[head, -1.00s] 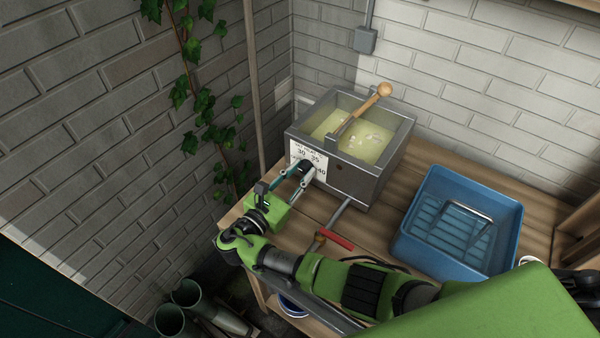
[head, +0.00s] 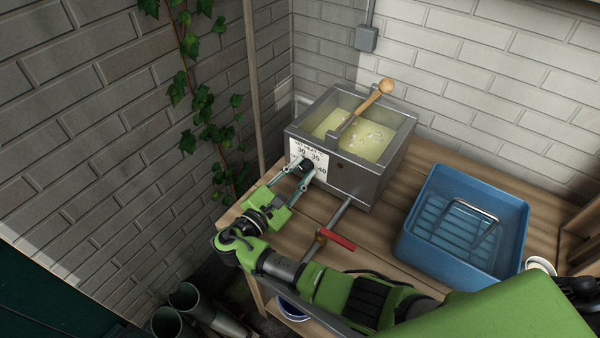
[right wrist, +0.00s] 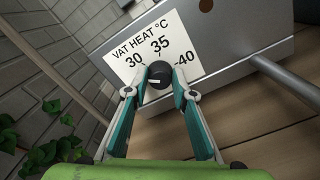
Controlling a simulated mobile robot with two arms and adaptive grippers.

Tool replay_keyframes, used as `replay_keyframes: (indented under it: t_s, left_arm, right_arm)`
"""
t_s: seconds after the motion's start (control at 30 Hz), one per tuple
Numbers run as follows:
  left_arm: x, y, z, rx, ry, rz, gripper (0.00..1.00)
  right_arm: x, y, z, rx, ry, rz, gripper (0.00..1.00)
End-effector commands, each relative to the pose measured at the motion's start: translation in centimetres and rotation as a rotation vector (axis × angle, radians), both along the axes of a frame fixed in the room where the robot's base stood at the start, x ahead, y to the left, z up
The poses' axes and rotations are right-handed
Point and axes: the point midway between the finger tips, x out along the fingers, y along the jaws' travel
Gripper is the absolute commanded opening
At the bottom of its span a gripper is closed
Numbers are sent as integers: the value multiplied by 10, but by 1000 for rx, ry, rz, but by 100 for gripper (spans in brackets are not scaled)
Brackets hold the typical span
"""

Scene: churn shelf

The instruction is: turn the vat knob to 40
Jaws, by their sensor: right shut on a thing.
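The vat (head: 358,178) is a grey metal box on the wooden table, holding pale yellow liquid. Its front left corner bears a white dial plate (head: 322,155) marked 30, 35 and 40, which reads VAT HEAT °C in the right wrist view (right wrist: 118,48). The black vat knob (head: 307,165) sits on that plate. My right gripper (right wrist: 158,84) is shut on the knob, with one finger on each side. The knob's round face and a short white mark show in the right wrist view, but its exact setting is hard to tell. My left gripper is not in view.
A wooden-handled paddle (head: 372,100) lies across the vat. A pipe with a red-handled valve (head: 337,240) leaves the vat's front, near my right arm. A blue tray (head: 415,225) stands to the right. Brick walls with ivy (head: 203,105) close off the back and left.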

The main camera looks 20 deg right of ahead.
Motion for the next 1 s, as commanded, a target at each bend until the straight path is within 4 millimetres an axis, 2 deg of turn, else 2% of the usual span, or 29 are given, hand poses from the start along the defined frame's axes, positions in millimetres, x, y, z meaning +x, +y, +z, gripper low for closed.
replay_keyframes:
  t_s: [0.37, 0.4, 0.47, 0.83, 1.0]
  left_arm:
    - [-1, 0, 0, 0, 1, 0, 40]
    - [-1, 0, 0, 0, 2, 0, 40]
    - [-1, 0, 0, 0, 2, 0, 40]
    - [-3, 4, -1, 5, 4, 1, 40]
    - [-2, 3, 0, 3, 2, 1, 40]
  right_arm:
    - [1, -1, 2, 3, -8, -1, 2]
    - [1, -1, 2, 3, -8, -1, 26]
    - [1, -1, 2, 2, -7, -1, 42]
    - [1, 0, 2, 3, -6, 0, 42]
    - [1, -1, 18, 5, -9, -1, 42]
